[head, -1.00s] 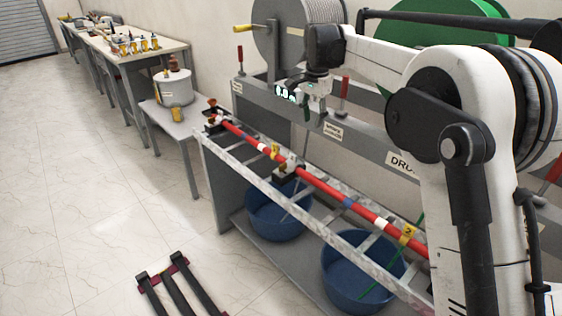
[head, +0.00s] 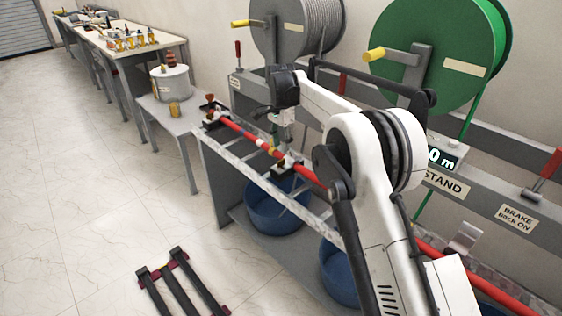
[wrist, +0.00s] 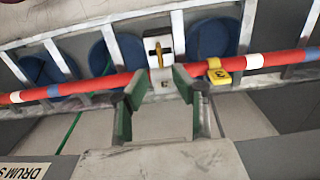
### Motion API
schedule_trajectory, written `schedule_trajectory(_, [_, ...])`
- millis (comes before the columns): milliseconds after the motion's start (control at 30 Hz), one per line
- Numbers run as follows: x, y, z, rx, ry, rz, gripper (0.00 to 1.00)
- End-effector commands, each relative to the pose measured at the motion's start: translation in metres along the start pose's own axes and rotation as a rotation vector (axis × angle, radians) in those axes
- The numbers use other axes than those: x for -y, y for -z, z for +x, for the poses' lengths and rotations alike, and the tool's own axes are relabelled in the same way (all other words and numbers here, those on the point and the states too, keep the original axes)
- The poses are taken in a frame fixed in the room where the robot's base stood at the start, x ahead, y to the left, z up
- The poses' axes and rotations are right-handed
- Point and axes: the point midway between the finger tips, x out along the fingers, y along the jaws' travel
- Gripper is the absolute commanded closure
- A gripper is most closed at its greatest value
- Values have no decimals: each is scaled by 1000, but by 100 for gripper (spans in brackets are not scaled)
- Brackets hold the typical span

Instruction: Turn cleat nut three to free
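The cleat (wrist: 157,43) sits on the ladder rack around the red cable (wrist: 110,80) in the wrist view, with a yellow nut-like part on it. In the head view the cleat (head: 288,166) shows small beneath my arm. My gripper (wrist: 159,84) has its green-padded fingers apart, one each side of the cleat's near end in the picture. Nothing is visibly held, and I cannot tell whether the fingers touch it. In the head view my gripper (head: 284,140) hangs above the rack near the cleat. No number on the cleat can be read.
A yellow tag (wrist: 219,76) is on the cable right of the cleat. Blue tubs (head: 275,217) stand under the rack (head: 262,181). A green drum (head: 435,50) and a grey drum (head: 285,28) stand behind. A bench (head: 170,123) with a white pot lies beyond the left end.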

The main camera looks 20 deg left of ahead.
Motion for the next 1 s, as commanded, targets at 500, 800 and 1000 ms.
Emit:
schedule_trajectory(500, [0,0,72,0,0,0,75])
schedule_trajectory(800, [0,0,76,0,0,0,75])
schedule_trajectory(1000, [0,0,76,0,0,0,93])
